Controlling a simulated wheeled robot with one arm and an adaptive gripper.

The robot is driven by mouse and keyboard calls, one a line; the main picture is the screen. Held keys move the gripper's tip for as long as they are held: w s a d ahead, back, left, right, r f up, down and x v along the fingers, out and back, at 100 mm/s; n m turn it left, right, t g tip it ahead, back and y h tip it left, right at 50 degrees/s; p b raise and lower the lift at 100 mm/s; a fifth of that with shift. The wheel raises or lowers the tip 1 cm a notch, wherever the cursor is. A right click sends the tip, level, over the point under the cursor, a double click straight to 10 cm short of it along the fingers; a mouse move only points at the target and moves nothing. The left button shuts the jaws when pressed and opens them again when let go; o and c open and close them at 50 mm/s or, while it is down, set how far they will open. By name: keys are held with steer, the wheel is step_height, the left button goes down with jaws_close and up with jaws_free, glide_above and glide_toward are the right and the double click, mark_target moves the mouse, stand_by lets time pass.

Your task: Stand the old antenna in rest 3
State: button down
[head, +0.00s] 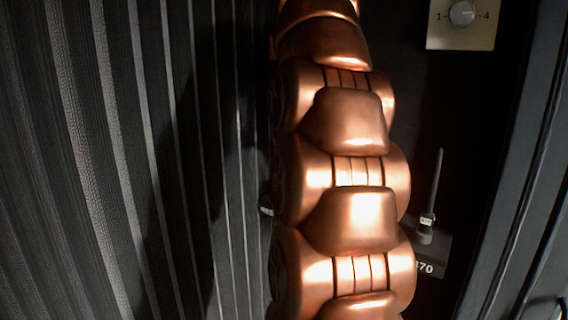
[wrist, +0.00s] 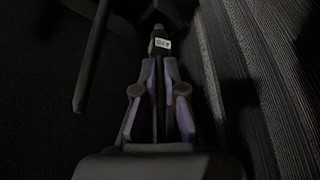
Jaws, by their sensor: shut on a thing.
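In the wrist view my gripper (wrist: 160,75) is shut on a dark antenna (wrist: 160,32). The antenna's base, with a small white tag with unreadable marks, shows just beyond the fingertips, and a thin dark rod lies between the fingers. I take this for the old antenna; its full length is not clear. In the head view my copper arm hides the gripper and most of what it holds. A small pale spot shows at the arm's left edge; I cannot tell what it is. No rest marked 3 can be made out.
A second thin antenna (head: 433,190) with a white tag stands upright at the right, by a dark label (head: 431,268) reading "70" at its visible end. A ribbed dark wall (head: 100,150) fills the left.

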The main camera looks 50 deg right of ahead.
steer(key=shift+f, duration=1.7)
steer(key=shift+f, duration=0.2)
steer(key=c, duration=1.3)
jaws_free()
steer(key=shift+r, duration=0.1)
steer(key=shift+o, duration=0.2)
steer(key=shift+s+r, duration=0.1)
steer(key=shift+r, duration=0.35)
steer(key=shift+v, duration=2)
steer(key=p+v, duration=0.6)
steer(key=v, duration=0.1)
steer(key=shift+r, duration=0.15)
